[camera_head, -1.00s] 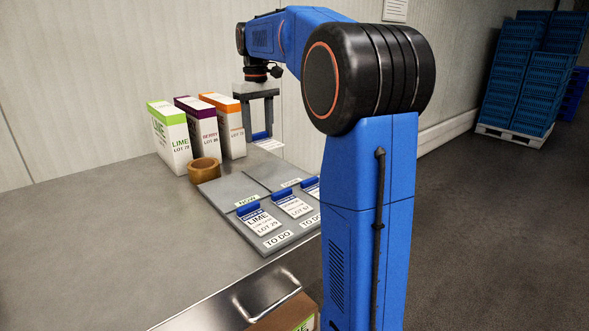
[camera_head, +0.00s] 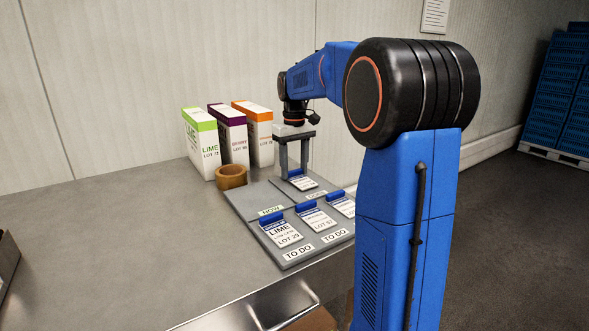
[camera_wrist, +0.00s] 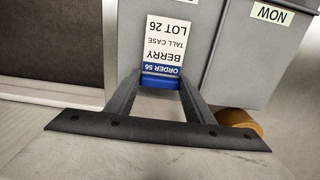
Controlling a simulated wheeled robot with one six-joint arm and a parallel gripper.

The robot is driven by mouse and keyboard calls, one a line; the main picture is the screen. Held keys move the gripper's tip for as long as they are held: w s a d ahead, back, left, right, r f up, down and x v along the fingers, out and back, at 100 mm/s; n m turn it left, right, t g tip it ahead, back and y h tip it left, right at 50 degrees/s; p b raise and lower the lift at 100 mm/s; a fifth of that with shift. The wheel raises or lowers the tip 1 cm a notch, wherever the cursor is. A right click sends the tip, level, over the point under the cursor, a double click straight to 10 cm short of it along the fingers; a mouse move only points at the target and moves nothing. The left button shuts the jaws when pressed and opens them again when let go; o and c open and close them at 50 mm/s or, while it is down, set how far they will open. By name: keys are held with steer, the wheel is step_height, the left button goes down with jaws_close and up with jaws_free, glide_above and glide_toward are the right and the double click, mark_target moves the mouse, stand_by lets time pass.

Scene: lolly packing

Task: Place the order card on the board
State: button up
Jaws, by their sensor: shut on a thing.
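My gripper (camera_head: 295,174) is shut on the blue clip edge (camera_wrist: 160,83) of a white order card (camera_head: 303,184). In the wrist view the card (camera_wrist: 167,45) reads Order 56, Berry, Tall Case, Lot 26, upside down. The grey board (camera_head: 243,200) lies on the table, with a NOW label (camera_head: 271,211) and a DONE label (camera_head: 316,194). The card is low over or on the back-right DONE section; I cannot tell whether it touches. The back-left NOW section looks bare. Several cards, including a Lime card (camera_head: 284,231), lie along the front above TO DO labels.
A brown tape roll (camera_head: 231,177) stands beside the board's back-left corner. Lime (camera_head: 201,146), purple-topped (camera_head: 230,138) and orange-topped (camera_head: 254,136) cartons stand behind. A metal handle (camera_head: 285,315) is at the front edge. Blue crates (camera_head: 562,100) stand far right.

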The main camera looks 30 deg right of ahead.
mark_target(295, 171)
steer(key=shift+f, duration=0.2)
steer(key=o, duration=1.1)
steer(key=shift+c, duration=0.2)
steer(key=shift+r, duration=0.1)
step_height(295, 171, up, 12)
